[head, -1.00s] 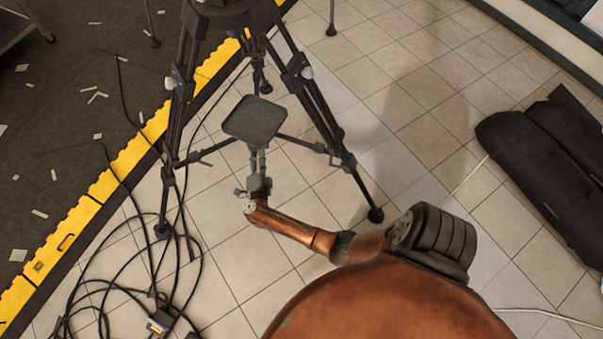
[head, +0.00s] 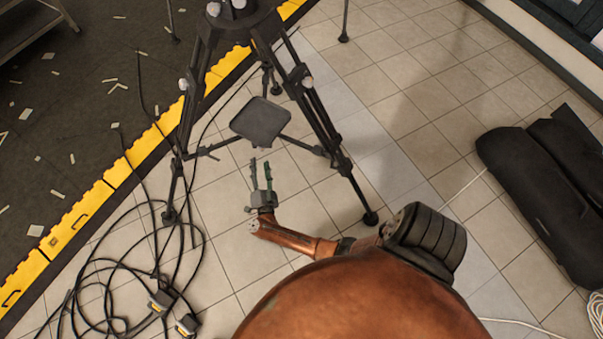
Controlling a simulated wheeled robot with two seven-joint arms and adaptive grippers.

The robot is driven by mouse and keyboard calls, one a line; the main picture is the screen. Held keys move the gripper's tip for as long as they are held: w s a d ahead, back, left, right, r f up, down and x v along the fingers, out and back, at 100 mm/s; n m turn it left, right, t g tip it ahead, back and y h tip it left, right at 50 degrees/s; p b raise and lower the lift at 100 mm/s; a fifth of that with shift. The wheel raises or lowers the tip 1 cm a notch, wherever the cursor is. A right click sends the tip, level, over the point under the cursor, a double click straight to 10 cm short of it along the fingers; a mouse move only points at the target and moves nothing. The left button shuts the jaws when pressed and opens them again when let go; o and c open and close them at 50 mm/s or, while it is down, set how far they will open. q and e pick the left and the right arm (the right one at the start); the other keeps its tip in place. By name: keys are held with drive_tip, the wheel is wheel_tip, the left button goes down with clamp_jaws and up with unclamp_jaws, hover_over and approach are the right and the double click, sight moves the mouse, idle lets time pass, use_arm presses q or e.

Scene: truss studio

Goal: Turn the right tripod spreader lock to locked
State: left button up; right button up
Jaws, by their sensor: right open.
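A black tripod (head: 317,113) stands upright on the tiled floor. Its spreader has a dark square plate (head: 261,121) in the middle, with arms running out to the legs. A small dark fitting (head: 320,150) sits on the right spreader arm near the right leg; it is too small to tell whether it is locked. A similar fitting (head: 203,152) is on the left arm. My right gripper (head: 261,166) is open and empty, its fingers pointing up the picture, below the plate and apart from it. My left gripper is not in view.
Loose black cables (head: 125,285) with yellow-marked connectors lie on the floor at lower left. A yellow edge strip (head: 122,172) borders a dark mat with paper scraps. Black padded bags (head: 540,190) lie at right. The tiles between tripod and bags are clear.

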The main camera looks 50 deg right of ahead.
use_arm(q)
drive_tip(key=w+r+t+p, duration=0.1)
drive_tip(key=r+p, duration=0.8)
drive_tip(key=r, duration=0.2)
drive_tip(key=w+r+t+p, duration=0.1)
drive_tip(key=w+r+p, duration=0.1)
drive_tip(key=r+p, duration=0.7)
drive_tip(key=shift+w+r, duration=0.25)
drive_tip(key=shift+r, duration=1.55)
use_arm(e)
drive_tip(key=s+a+f+n+g+y, duration=0.1)
drive_tip(key=s+a+f+n+y, duration=0.2)
drive_tip(key=s+n+y, duration=0.3)
drive_tip(key=s+a+f+n+g+y, duration=0.1)
drive_tip(key=s+a+f+n+y, duration=0.2)
drive_tip(key=s, duration=1.3)
drive_tip(key=shift+f+n+y, duration=0.15)
drive_tip(key=shift+n+y, duration=1.45)
drive_tip(key=shift+n, duration=1.3)
drive_tip(key=shift+a, duration=0.1)
